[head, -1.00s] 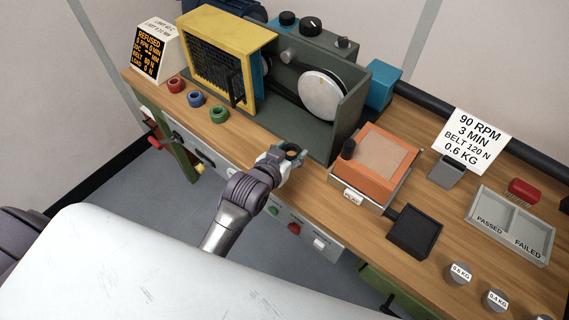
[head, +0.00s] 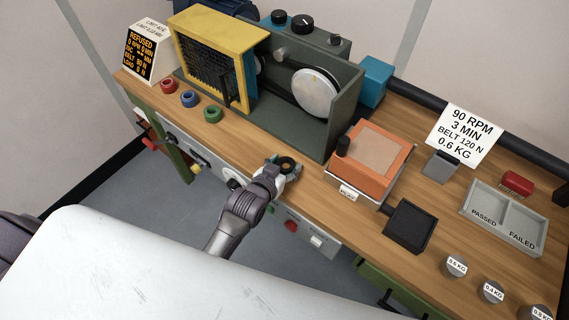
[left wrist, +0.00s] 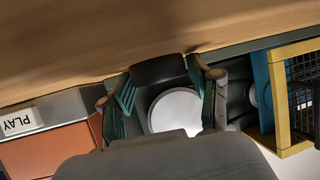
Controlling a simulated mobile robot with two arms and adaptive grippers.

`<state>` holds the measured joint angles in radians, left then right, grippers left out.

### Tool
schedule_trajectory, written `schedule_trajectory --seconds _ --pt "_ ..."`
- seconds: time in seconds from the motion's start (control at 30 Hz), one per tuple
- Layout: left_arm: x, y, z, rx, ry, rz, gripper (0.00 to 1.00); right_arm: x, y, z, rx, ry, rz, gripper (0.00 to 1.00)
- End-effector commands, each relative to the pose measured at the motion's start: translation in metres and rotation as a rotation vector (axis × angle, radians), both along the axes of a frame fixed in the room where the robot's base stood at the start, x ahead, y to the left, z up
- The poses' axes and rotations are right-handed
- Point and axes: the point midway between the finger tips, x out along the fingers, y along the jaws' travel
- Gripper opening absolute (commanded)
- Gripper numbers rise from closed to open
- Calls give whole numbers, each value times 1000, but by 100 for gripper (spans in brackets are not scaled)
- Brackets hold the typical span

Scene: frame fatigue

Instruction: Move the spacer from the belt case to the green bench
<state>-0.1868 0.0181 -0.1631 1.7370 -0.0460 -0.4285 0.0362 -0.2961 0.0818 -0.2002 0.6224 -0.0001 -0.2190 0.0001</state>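The belt case (head: 262,121) is a dark grey-green open box on the wooden top of the green-legged bench (head: 240,150), with its yellow mesh door (head: 215,58) swung open and a white disc (head: 315,92) inside. My left gripper (head: 286,166) is in front of the case, over the bench's front part. It is shut on a black ring, which I take as the spacer (head: 287,163). In the left wrist view the spacer (left wrist: 158,70) shows dark between the fingertips. I cannot tell whether it touches the bench. My right gripper is not in view.
Red (head: 168,86), blue (head: 189,99) and green (head: 212,114) rings stand left of the gripper. An orange box (head: 370,155) and a black pad (head: 408,227) lie to the right. A grey passed/failed tray (head: 505,216) and weights are farther right. Bare wood surrounds the gripper.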

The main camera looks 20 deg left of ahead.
Motion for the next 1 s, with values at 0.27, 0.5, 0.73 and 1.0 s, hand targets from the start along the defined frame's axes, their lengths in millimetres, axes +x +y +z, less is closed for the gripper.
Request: schedule_trajectory --seconds 0.27,0.5,0.73,1.0 --pt "0 0 0 0 0 0 79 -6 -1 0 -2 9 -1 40" --pt "-8 1 5 0 2 0 79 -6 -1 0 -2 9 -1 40" --pt "-49 7 24 0 2 0 79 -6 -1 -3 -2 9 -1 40" --pt "-93 14 47 2 2 0 79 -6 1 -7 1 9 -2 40"
